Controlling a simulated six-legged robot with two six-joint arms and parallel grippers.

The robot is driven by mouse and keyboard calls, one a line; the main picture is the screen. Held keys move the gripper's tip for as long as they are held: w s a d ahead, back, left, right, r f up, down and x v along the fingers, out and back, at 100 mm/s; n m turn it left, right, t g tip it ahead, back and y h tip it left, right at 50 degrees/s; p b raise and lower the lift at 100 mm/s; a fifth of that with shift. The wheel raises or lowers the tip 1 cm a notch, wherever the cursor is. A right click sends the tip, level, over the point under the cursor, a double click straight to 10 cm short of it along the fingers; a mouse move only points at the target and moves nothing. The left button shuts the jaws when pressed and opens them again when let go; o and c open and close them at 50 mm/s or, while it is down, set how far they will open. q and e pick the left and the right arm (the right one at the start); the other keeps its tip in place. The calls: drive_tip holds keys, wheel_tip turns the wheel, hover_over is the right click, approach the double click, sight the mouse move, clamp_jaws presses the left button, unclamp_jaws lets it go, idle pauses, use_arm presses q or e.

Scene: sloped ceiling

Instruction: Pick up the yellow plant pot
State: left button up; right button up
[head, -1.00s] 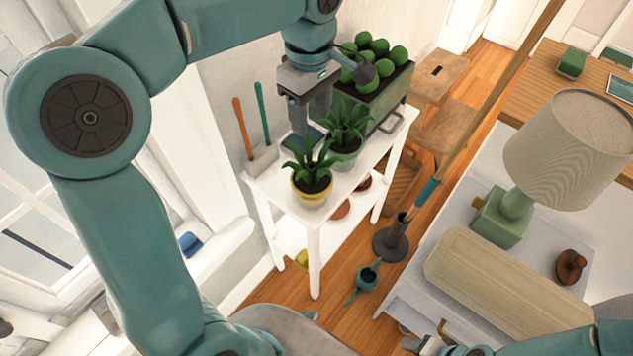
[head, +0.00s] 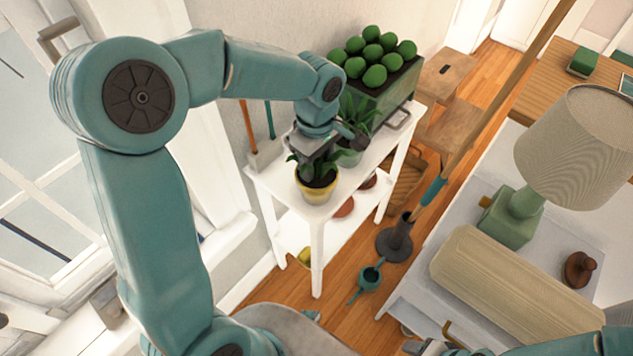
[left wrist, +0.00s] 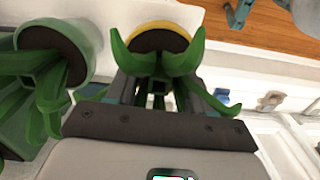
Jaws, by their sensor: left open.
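The yellow plant pot (head: 317,193) stands at the near end of the white shelf table, with a spiky green plant in it. Its yellow rim (left wrist: 163,26) also shows at the top of the left wrist view. My left gripper (head: 318,155) is above the pot, among the leaves. In the left wrist view its open fingers (left wrist: 160,88) have leaves between and around them. The pot is not held. The leaves partly hide the fingertips. My right gripper (head: 432,347) shows only in part at the bottom edge, so its jaws cannot be judged.
A green-potted plant (left wrist: 60,28) stands close beside the yellow pot. A planter (head: 385,103) with round green plants is behind on the white shelf table (head: 290,205). A dustpan (head: 266,157) is at its left. A long pole (head: 480,130) rises on the right beside a lamp (head: 560,150).

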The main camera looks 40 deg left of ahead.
use_arm(q)
clamp_jaws()
idle(1.4)
